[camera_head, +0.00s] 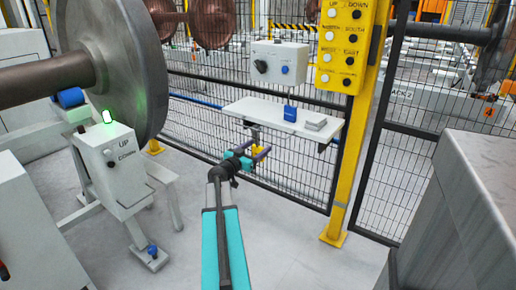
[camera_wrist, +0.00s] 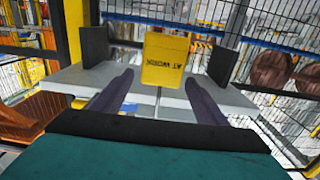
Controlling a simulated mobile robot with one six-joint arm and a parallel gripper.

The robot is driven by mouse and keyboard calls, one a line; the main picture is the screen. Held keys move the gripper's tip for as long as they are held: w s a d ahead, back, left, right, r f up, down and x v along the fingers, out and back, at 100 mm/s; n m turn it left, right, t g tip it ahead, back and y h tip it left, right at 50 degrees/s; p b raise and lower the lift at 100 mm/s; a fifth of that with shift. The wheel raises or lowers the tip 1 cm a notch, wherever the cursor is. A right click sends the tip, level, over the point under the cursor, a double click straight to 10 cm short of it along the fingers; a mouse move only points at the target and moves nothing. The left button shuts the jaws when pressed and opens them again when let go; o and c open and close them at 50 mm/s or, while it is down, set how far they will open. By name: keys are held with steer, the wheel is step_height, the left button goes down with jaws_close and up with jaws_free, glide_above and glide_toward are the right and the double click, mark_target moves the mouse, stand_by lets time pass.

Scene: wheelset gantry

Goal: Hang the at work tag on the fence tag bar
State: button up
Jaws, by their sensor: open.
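The yellow at work tag (camera_wrist: 166,60) stands between the two fingers of my gripper (camera_wrist: 158,58) in the wrist view. Its lettering reads upside down, and a gap shows on each side of it. In the head view the tag (camera_head: 258,149) is a small yellow patch at my gripper (camera_head: 256,155), just in front of and below the white shelf on the fence. My gripper is open around the tag. A small dark part shows above the tag under the shelf edge; I cannot tell whether it is the fence tag bar.
The white shelf (camera_head: 250,108) carries a blue item (camera_head: 290,113) and a grey block (camera_head: 316,123). A control box (camera_head: 279,62) hangs above it. A yellow post (camera_head: 356,130) stands right of the shelf. A large wheel (camera_head: 130,60) and an UP/DOWN control stand (camera_head: 112,165) are at left.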

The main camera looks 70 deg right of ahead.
steer(key=v, duration=1.3)
stand_by(0.4)
